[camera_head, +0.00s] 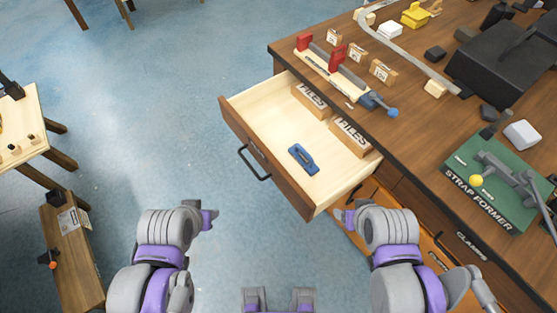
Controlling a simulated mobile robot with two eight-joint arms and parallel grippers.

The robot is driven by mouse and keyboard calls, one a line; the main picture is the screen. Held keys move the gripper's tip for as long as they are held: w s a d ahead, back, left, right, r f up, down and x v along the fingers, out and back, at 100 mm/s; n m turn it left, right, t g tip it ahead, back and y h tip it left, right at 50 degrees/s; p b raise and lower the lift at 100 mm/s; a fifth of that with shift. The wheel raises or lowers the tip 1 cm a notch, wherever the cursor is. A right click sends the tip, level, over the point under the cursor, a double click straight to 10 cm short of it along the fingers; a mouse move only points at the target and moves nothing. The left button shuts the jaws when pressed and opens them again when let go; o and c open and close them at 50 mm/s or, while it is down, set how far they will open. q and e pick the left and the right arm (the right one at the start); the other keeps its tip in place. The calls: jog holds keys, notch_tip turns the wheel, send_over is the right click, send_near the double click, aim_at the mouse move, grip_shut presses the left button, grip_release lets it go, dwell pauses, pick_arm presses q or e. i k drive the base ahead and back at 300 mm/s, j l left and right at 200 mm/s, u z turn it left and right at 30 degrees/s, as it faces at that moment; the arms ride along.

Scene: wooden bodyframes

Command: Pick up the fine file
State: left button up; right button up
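I cannot tell which tool is the fine file. A rack (320,70) on the workbench holds tools with two red handles (337,58), and a tool with a blue handle (372,101) lies at its front end. An open drawer (310,190) holds a blue item (303,158) lying flat and two wooden blocks marked FILES (350,136). My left gripper (211,217) is over the floor, left of the drawer. My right gripper (345,216) is just in front of the drawer's near corner. Neither visibly holds anything; their finger openings are unclear.
Small labelled wooden blocks (383,71) stand behind the rack. A green strap former board (495,185) is on the bench at right. A small table (22,125) and a wooden bench (70,245) stand at left. The blue floor (150,110) between is clear.

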aim_at(305, 161)
jog(key=z, duration=2.1)
jog(key=k+j+u, duration=0.1)
jog(key=u, duration=0.35)
jog(key=j+u, duration=0.2)
jog(key=u, duration=0.2)
jog(key=k+j+u, duration=0.1)
jog(key=j+u, duration=0.15)
jog(key=u, duration=0.2)
jog(key=i+l+z, duration=0.1)
jog(key=i+z, duration=0.25)
jog(key=i, duration=0.25)
